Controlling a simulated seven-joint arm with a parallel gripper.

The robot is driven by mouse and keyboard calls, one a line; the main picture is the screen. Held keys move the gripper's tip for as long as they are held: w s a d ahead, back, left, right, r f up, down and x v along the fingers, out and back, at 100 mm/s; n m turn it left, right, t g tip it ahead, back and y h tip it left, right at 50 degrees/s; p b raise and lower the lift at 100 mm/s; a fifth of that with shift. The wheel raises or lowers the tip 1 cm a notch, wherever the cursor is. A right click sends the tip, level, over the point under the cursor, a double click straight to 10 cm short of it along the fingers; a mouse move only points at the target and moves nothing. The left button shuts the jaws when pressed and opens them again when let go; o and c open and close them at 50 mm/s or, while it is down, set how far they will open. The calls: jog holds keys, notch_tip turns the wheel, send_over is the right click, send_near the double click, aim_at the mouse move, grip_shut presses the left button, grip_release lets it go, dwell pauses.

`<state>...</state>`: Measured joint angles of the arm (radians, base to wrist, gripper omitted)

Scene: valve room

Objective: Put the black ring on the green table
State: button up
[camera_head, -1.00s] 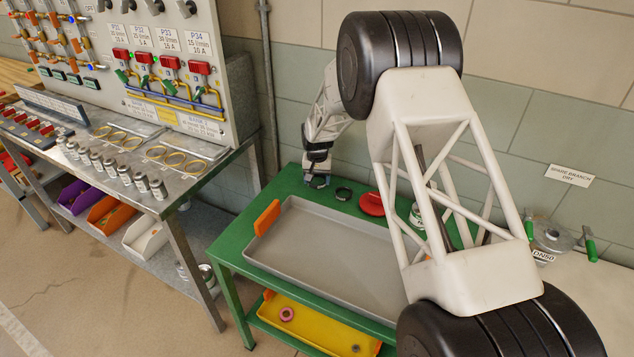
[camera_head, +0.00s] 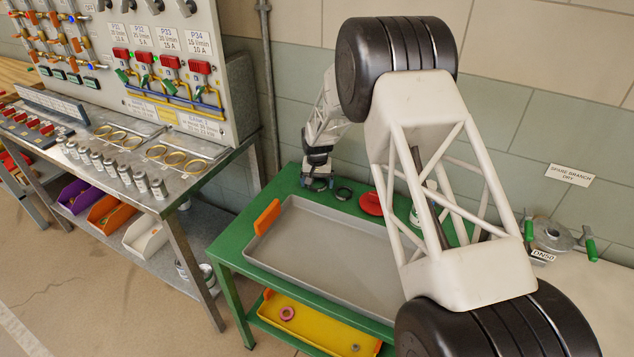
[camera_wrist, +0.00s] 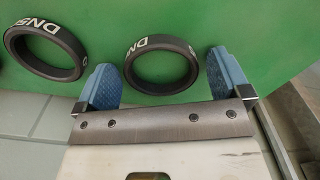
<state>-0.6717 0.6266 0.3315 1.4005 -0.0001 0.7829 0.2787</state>
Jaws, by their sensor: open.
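One black ring (camera_wrist: 160,88) is between the two blue fingers of my gripper (camera_wrist: 160,60). The fingers stand apart on either side of it, the left one very close; I cannot tell whether it touches. The other black ring (camera_wrist: 22,68) lies to the left in the wrist view, outside the fingers. In the head view my gripper (camera_head: 318,184) is low at the table's far left corner, with one black ring (camera_head: 343,193) just right of it. My gripper is open.
A grey tray (camera_head: 325,262) with an orange handle (camera_head: 267,217) fills much of the tabletop. A red round object (camera_head: 371,204) is right of the rings. A yellow tray (camera_head: 320,329) is on the shelf below. The wall is close behind. A metal workbench (camera_head: 175,205) stands at left.

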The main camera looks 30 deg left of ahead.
jog(key=shift+r, duration=0.1)
notch_tip(320, 180, up, 12)
dwell(0.8)
dwell(0.3)
jog(key=shift+r, duration=0.1)
dwell(0.4)
